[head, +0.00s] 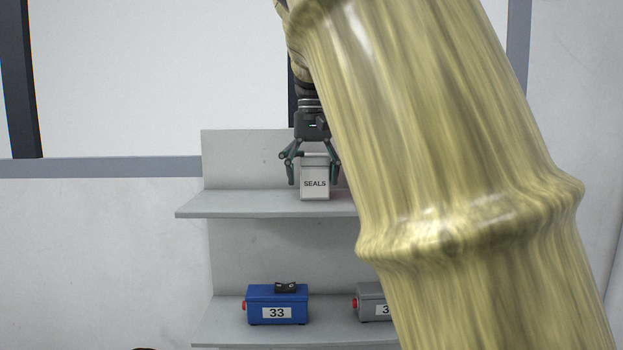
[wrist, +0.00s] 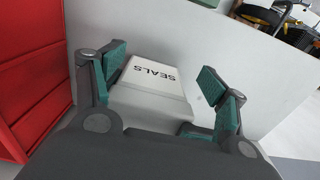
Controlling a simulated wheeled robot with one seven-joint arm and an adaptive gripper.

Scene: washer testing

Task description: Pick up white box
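The white box (head: 315,183), labelled SEALS, stands upright on the upper grey shelf. It also shows in the wrist view (wrist: 150,92), between the two green-padded fingers. My gripper (head: 313,180) points down from above, with its fingers on either side of the box. My gripper (wrist: 165,95) is open; the left finger is close to the box, and a gap shows between the right finger and the box. Whether the left finger touches the box I cannot tell. My pale yellow arm hides the right part of the shelves in the head view.
The upper shelf (head: 240,204) is bare left of the box. On the lower shelf (head: 222,330) stand a blue case marked 33 (head: 262,300) and a partly hidden grey case (head: 371,300). A red surface (wrist: 30,85) is at the left in the wrist view.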

